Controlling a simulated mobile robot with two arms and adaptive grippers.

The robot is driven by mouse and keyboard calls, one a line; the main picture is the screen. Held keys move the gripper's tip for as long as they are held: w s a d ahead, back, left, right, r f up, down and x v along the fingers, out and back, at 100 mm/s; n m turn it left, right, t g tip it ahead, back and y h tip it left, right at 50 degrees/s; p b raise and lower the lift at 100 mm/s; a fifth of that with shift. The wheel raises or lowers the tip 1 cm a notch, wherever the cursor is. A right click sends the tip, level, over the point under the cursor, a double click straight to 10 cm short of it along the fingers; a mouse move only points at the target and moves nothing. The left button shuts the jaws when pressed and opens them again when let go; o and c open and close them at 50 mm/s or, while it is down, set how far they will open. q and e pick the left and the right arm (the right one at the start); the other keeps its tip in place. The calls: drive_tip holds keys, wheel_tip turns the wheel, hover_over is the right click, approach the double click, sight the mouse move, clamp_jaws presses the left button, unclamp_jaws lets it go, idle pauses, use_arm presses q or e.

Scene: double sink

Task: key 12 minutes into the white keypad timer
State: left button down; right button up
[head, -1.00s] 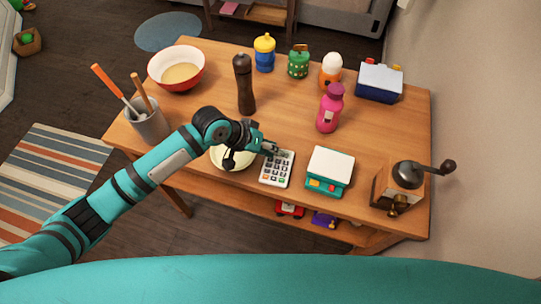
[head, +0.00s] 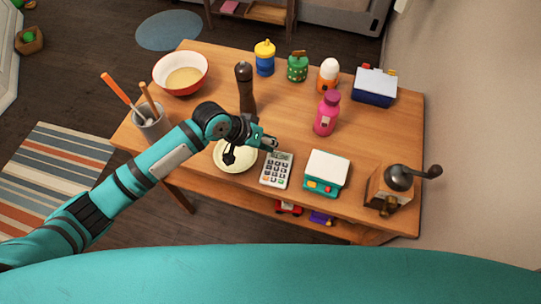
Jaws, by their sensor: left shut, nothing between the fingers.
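The white keypad timer (head: 276,170) lies flat near the front middle of the wooden table. It has a small display at its far end and rows of keys below, too small to read. My left gripper (head: 272,144) is shut and empty, with its fingertips near the timer's far end, by the display. They seem to be above the timer, and I cannot tell whether they touch it. My right gripper is not in view.
A cream bowl (head: 233,160) sits left of the timer, partly under my left gripper. A white-topped scale (head: 326,172) stands close on its right, with a coffee grinder (head: 392,188) beyond. A pepper mill (head: 245,88) and a pink bottle (head: 327,114) stand behind.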

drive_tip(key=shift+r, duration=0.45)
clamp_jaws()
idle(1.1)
